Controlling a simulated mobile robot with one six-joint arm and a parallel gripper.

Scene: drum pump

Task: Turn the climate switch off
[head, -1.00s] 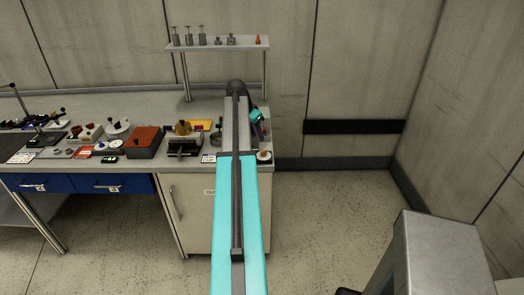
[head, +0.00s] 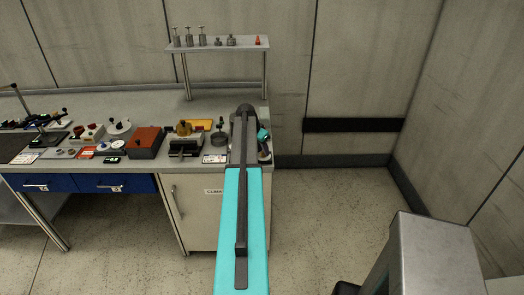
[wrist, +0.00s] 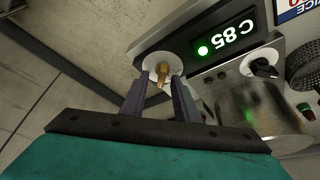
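My gripper (wrist: 160,83) is open, with one dark finger on each side of the lever. I cannot tell whether either finger touches it. Beside the switch, a black display (wrist: 226,38) shows green characters like "C 85" and a lit green lamp (wrist: 203,49). A partly hidden label (head: 214,191) on the cabinet front starts with "CLIMA".
A metal device with a black knob (wrist: 262,67) and a perforated round part (wrist: 304,65) are close by in the wrist view. On the bench, a red-brown box (head: 146,142) and other devices stand to the left. A raised shelf (head: 217,46) stands behind. The floor at right is mostly free.

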